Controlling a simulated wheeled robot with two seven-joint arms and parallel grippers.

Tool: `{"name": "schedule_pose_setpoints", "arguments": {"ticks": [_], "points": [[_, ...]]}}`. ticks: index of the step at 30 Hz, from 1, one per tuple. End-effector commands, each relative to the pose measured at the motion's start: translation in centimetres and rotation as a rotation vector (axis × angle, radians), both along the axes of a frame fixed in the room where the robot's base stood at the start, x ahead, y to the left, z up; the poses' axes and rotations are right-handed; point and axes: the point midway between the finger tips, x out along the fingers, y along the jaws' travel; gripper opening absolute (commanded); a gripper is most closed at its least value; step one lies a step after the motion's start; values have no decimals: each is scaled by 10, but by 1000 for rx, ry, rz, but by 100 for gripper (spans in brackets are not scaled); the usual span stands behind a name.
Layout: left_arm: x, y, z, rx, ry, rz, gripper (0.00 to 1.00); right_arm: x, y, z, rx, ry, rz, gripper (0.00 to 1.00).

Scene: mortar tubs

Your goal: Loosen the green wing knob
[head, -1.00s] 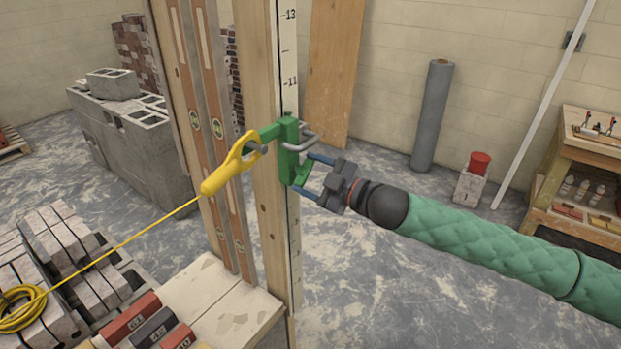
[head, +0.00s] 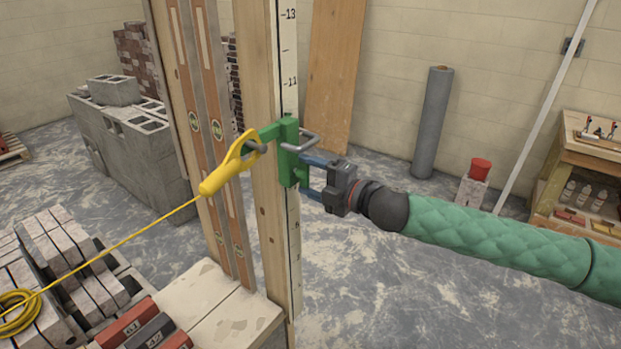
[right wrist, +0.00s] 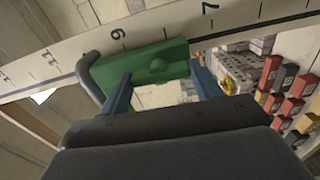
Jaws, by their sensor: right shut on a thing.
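The green wing knob (head: 301,179) is on the lower part of a green clamp (head: 287,132) at the numbered wooden pole (head: 288,65). In the right wrist view, the knob (right wrist: 157,68) shows as a wide green bar with a round bump in its middle. My right gripper (head: 307,177) reaches in from the right with its blue fingers shut on the knob, one above and one below in the head view. The fingers partly hide the knob's ends. A bent grey rod (head: 308,142) sits just above it. My left gripper is not in view.
A yellow line holder (head: 230,168) hooks onto the clamp's left side, its taut yellow string running down left. Spirit levels (head: 217,120) stand against the post behind. Bricks (head: 75,255) lie lower left. A shelf (head: 590,160) stands far right.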

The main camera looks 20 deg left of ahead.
Motion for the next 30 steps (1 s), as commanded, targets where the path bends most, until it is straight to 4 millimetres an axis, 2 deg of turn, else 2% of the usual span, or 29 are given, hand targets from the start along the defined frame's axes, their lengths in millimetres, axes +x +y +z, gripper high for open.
{"name": "schedule_pose_setpoints", "arguments": {"ticks": [8,19,20,23,30], "points": [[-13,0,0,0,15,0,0,0,0,0,-16,-45,0,41],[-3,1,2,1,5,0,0,0,0,0,-17,-48,0,41],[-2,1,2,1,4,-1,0,0,0,0,-17,-48,0,68],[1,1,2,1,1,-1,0,0,0,0,-17,-48,0,85],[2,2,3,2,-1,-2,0,0,0,0,-17,-47,0,85]]}}
